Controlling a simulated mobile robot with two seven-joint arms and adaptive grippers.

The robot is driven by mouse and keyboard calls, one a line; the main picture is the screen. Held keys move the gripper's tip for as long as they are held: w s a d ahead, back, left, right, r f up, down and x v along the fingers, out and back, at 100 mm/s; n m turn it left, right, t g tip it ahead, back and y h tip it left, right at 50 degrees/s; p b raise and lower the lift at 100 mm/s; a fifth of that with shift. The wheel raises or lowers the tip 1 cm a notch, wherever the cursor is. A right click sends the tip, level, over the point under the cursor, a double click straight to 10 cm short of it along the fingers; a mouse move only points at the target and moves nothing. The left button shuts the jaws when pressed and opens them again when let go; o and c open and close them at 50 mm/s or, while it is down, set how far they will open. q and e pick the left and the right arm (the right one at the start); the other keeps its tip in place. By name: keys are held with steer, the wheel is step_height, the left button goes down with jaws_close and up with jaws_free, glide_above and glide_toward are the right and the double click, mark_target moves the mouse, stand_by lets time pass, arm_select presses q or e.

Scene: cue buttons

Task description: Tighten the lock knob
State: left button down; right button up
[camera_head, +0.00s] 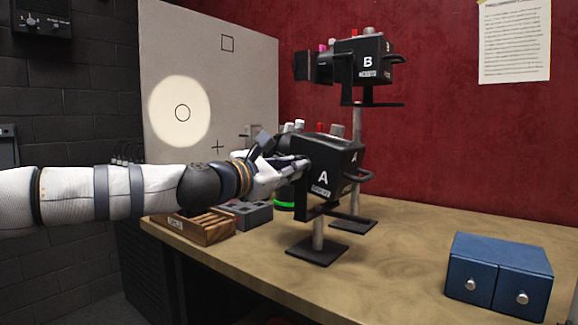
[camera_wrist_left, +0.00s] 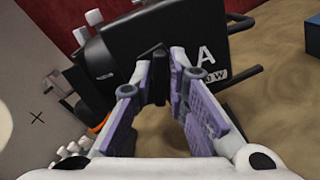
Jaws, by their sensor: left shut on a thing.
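A black lamp housing marked A (camera_head: 325,165) stands on a short post with a square foot on the table. It also fills the upper part of the left wrist view (camera_wrist_left: 130,45). My left gripper (camera_head: 297,167) reaches the left side of housing A. In the left wrist view its two purple-padded fingers (camera_wrist_left: 156,80) stand either side of a small black knob (camera_wrist_left: 155,64) on the housing and are shut on it. The knob is partly hidden by the fingers, and in the head view the gripper covers it. My right gripper is not in view.
A second black housing, B (camera_head: 368,62), stands higher behind A. A grey panel (camera_head: 165,50) with a round light spot stands at the back left. A wooden slotted rack (camera_head: 205,232) and a blue drawer box (camera_head: 500,262) sit on the table. The table front is clear.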

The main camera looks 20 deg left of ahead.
arm_select(q)
steer(key=m, duration=0.5)
steer(key=m+p, duration=0.1)
steer(key=m, duration=0.5)
steer(key=shift+d+f, duration=0.1)
steer(key=shift+f, duration=0.1)
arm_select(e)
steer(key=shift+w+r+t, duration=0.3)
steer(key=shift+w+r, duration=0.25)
arm_select(q)
steer(key=shift+m, duration=0.5)
steer(key=c, duration=1.7)
jaws_free()
steer(key=shift+s, duration=0.1)
steer(key=v, duration=1.2)
